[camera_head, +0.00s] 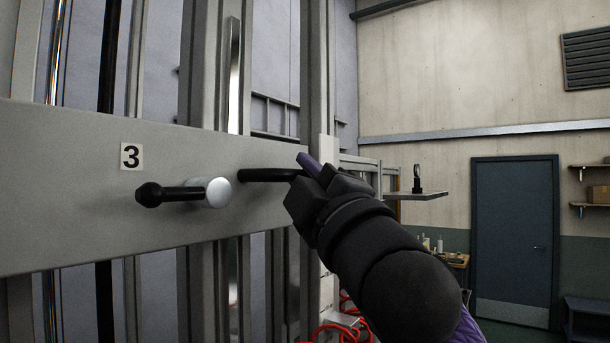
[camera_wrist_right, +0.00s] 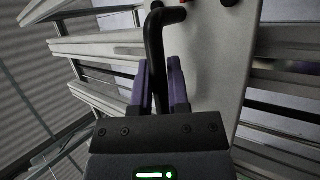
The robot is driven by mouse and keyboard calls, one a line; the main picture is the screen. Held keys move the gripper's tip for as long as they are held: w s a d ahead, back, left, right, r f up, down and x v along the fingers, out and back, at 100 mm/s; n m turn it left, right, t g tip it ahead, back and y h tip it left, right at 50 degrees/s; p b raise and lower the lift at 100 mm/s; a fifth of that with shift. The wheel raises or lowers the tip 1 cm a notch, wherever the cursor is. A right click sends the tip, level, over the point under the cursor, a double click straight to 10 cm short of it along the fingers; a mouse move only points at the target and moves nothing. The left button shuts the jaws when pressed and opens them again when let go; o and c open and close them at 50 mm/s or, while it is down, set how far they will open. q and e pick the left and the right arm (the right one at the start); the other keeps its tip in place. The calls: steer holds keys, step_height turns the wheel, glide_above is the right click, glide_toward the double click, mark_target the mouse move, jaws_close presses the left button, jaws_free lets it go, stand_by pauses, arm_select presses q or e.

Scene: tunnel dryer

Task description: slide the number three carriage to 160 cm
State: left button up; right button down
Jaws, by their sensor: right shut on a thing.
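The number three carriage (camera_head: 80,220) is a wide grey plate with a white label (camera_head: 132,156) reading 3. A black lever on a silver hub (camera_head: 218,192) points left on it. A black bar handle (camera_head: 262,175) sits to the right of the hub. My right gripper (camera_head: 305,170) is shut on this handle at its right part. In the right wrist view the black handle (camera_wrist_right: 155,45) runs down between the purple fingers of the gripper (camera_wrist_right: 159,85). My left gripper is not in view. No centimetre scale is readable.
Vertical metal rails (camera_head: 208,70) stand behind the carriage. A small grey shelf (camera_head: 420,195) sticks out to the right of my arm. Red hoses (camera_head: 335,328) lie low behind my arm. A dark blue door (camera_head: 515,235) is in the far wall.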

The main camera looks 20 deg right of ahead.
stand_by(0.8)
step_height(320, 180, down, 24)
steer(key=b, duration=1.8)
steer(key=shift+r, duration=0.15)
steer(key=c, duration=0.9)
jaws_free()
steer(key=shift+o, duration=1.4)
steer(key=shift+r, duration=0.1)
steer(key=shift+s, duration=0.1)
